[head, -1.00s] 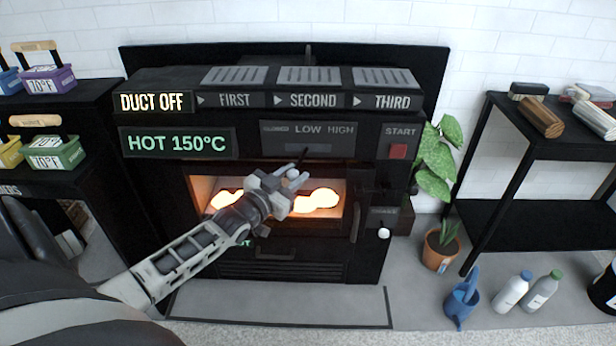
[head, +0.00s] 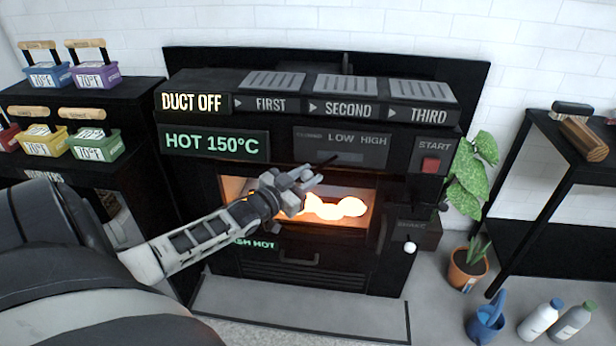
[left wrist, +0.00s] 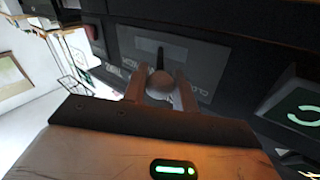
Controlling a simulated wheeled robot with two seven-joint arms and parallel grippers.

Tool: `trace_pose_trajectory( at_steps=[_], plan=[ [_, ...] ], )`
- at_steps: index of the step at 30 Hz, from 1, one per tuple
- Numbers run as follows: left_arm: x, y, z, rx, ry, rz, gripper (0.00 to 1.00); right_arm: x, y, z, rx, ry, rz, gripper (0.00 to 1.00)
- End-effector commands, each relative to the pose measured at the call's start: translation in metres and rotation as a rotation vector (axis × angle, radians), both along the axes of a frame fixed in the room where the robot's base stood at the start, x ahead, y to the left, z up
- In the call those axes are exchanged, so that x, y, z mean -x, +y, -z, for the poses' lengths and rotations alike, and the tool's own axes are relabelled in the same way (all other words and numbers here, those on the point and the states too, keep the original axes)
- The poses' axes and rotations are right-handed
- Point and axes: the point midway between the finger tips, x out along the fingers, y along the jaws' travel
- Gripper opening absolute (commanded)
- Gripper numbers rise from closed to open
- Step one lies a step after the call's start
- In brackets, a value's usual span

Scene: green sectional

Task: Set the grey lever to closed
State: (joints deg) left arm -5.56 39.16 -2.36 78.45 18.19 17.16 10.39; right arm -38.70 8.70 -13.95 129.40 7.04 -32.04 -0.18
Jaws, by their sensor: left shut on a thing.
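The grey lever's round knob (left wrist: 160,83) sits between the two fingers of my left gripper (left wrist: 160,92) in the left wrist view. In the head view my left gripper (head: 308,178) is shut on it in front of the oven. The lever's dark rod (head: 327,160) runs up to the dial plate (head: 300,148), marked CLOSED, LOW and HIGH from left to right. In the left wrist view the rod (left wrist: 160,56) stands between the LOW and CLOSED markings. The fingers hide most of the knob in the head view. My right gripper is not in view.
The glowing oven opening (head: 345,208) lies just below and behind the gripper. A red START button (head: 430,165) and a white knob (head: 409,247) are to the right. A shelf with baskets (head: 95,148) stands at the left. A plant (head: 468,180) stands at the right.

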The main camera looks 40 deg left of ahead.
Motion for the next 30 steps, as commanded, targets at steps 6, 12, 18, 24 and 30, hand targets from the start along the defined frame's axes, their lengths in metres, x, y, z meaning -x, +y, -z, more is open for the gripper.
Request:
trace_pose_trajectory(
  at_steps=[6,12,18,24,30],
  plan=[
    [-0.001,0.007,-0.003,-0.004,-0.002,-0.012,0.00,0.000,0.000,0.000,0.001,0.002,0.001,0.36],
    [-0.001,0.005,-0.002,-0.003,-0.001,-0.009,0.50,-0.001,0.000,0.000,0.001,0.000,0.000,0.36],
    [0.001,0.003,-0.001,-0.002,0.000,-0.006,0.50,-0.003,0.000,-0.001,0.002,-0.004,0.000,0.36],
    [0.024,0.003,-0.001,0.000,0.005,-0.006,0.50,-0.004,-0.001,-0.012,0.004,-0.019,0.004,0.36],
    [0.072,0.004,-0.002,-0.001,0.007,-0.007,0.50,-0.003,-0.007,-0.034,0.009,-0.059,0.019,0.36]
  ],
)
